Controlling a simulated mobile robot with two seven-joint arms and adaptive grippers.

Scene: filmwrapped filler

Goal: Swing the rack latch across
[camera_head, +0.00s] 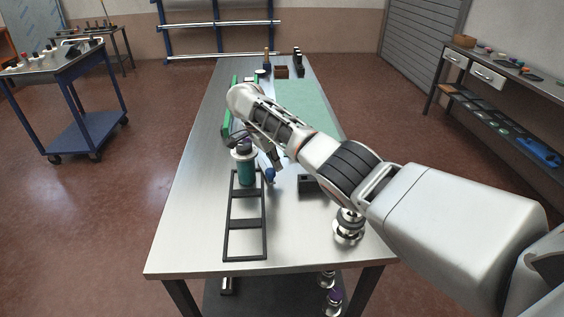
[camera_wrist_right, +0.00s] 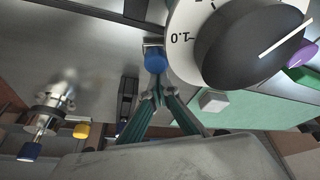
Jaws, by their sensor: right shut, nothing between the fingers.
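The black rack (camera_head: 245,224) lies on the steel table and has open rectangular bays. A teal bottle (camera_head: 246,172) with a white collar and dark top stands in its far bay. A blue knob (camera_head: 270,174), apparently the end of the rack latch, is at the rack's right side beside the bottle. In the right wrist view the blue knob (camera_wrist_right: 155,60) is just beyond my right fingertips. My right gripper (camera_wrist_right: 158,97) is shut and empty, close to the knob; I cannot tell whether it touches. In the head view, my right gripper (camera_head: 277,166) is partly hidden by its arm.
A large white dial (camera_wrist_right: 228,40) with a dark knob is close to my right fingers. A chrome object (camera_head: 348,227) and a dark block (camera_head: 308,185) stand right of the rack. A green mat (camera_head: 300,99) covers the far right. The table's near left is clear.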

